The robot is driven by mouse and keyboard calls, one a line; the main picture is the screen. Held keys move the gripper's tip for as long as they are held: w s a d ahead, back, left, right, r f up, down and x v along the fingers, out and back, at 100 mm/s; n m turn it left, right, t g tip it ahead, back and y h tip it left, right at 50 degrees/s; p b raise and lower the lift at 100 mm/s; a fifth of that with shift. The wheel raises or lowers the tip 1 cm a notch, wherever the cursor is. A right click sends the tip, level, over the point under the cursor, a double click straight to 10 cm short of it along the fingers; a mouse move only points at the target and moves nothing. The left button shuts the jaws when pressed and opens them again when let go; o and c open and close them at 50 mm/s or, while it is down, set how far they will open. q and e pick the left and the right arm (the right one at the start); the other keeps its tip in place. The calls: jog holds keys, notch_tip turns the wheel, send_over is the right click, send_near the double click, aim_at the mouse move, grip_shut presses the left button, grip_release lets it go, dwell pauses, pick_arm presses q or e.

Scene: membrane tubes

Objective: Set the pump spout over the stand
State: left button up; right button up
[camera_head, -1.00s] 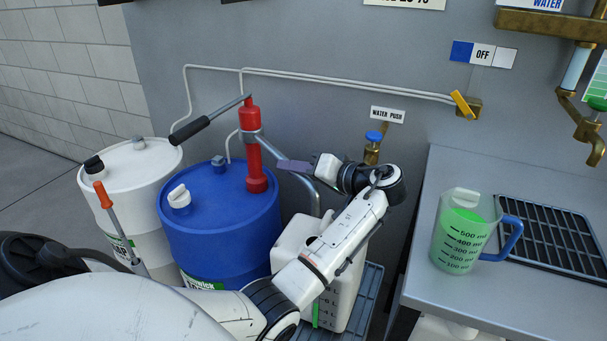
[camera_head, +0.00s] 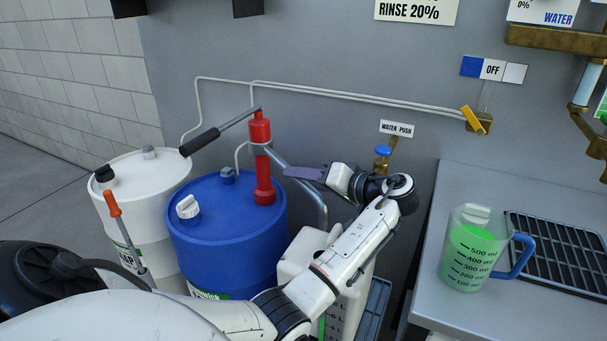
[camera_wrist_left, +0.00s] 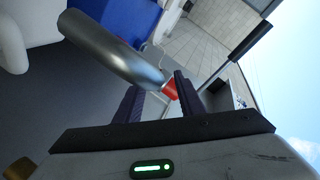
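The red hand pump (camera_head: 262,165) stands on the blue drum (camera_head: 215,235). Its silver spout (camera_head: 311,190) reaches right and bends down behind the white canister (camera_head: 298,258). The canister stands on a blue-grey slatted stand (camera_head: 374,312), mostly hidden by it and my left arm. My left gripper (camera_head: 300,172) is at the spout, its dark purple fingers overlapping the pipe in the head view. In the left wrist view, the fingers (camera_wrist_left: 156,100) are apart, with the spout (camera_wrist_left: 112,50) and red pump part (camera_wrist_left: 170,89) just beyond them. Contact cannot be told. My right gripper is out of view.
The pump's black-gripped handle (camera_head: 200,142) points left above a white drum (camera_head: 145,200). A brass water tap with a blue button (camera_head: 382,156) is on the wall behind my left wrist. A bench on the right holds a jug of green liquid (camera_head: 472,255) and a black rack (camera_head: 560,250).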

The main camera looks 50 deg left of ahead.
pick_arm(q)
notch_tip(320, 180, up, 9)
jog(key=shift+r, duration=0.15)
